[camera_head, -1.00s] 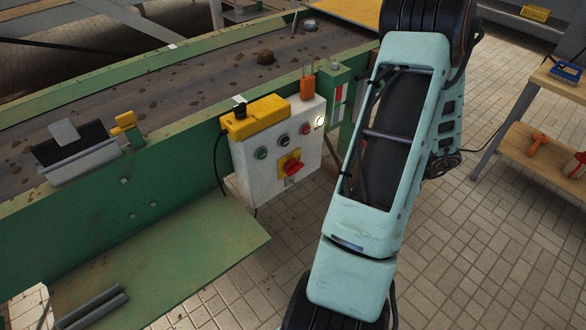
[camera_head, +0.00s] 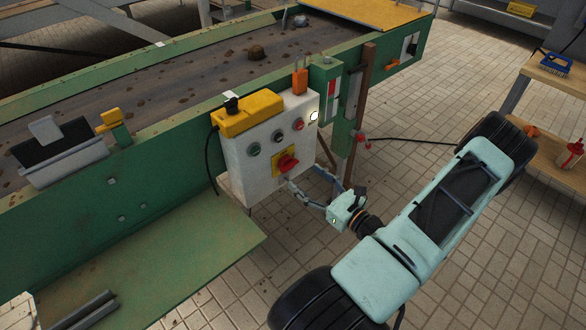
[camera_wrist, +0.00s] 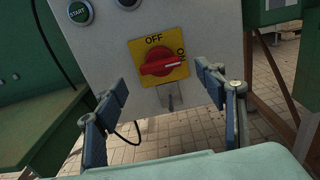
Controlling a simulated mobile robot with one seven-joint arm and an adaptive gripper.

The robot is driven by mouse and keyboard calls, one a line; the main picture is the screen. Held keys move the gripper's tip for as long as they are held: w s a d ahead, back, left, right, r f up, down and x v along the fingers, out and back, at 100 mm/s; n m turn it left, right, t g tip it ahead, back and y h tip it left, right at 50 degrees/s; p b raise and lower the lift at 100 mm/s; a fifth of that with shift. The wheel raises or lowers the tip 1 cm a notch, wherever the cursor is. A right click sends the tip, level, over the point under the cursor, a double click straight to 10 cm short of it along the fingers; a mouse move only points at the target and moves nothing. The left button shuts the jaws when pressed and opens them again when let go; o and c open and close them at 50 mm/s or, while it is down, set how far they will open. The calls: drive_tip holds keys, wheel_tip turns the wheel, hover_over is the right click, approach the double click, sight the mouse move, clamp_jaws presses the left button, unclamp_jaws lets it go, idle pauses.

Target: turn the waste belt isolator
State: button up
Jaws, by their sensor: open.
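The isolator is a red rotary knob (camera_head: 287,162) on a yellow square plate (camera_wrist: 180,72), low on the front of a white control box (camera_head: 262,165). In the wrist view the red knob (camera_wrist: 158,62) lies nearly level, its white mark pointing right to ON; OFF is printed at the top. My gripper (camera_head: 308,190) is just below and right of the box in the head view. In the wrist view its two fingers (camera_wrist: 168,107) are wide apart, below and either side of the knob, with nothing between them. I see no contact with the knob.
Round buttons, one marked START (camera_wrist: 80,12), sit above the isolator. A yellow pendant (camera_head: 250,113) and orange padlock (camera_head: 300,82) are on the box top. A green conveyor frame (camera_head: 170,180) stands behind, and a brown post (camera_head: 360,120) is right of the box. Tiled floor is open in front.

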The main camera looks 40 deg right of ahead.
sight(292, 167)
drive_tip(key=w, duration=0.6)
drive_tip(key=shift+w+a, duration=0.2)
drive_tip(key=shift+a, duration=0.1)
drive_tip(key=c, duration=1.1)
drive_tip(key=shift+c, duration=0.3)
